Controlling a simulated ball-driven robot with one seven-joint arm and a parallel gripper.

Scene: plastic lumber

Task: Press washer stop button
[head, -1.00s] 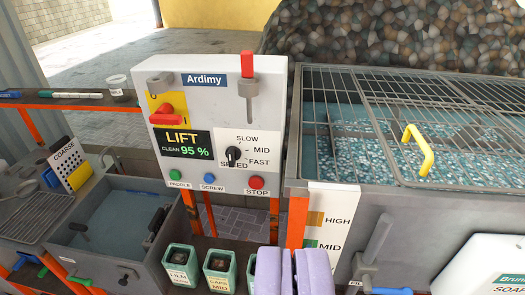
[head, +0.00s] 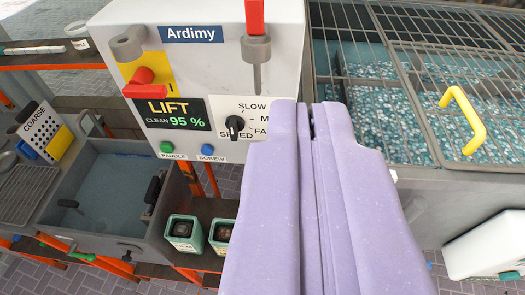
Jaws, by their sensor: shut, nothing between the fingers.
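The white control panel (head: 284,85) labelled Ardimy stands upright in the upper middle. It carries a green paddle button (head: 166,147), a blue screw button (head: 207,149), a black speed knob (head: 234,125) and a LIFT display (head: 166,114). The red stop button is hidden behind my gripper in the current view. My gripper (head: 305,108) is lilac and shut, with nothing between its fingers. Its tips overlap the panel's lower right part in the picture. I cannot tell whether they touch it.
A red-topped lever (head: 255,50) and a red rotary switch (head: 146,83) stick out of the panel. A grated tank with a yellow handle (head: 465,120) is at the right. A grey water basin (head: 118,195) and green containers (head: 184,233) sit lower left.

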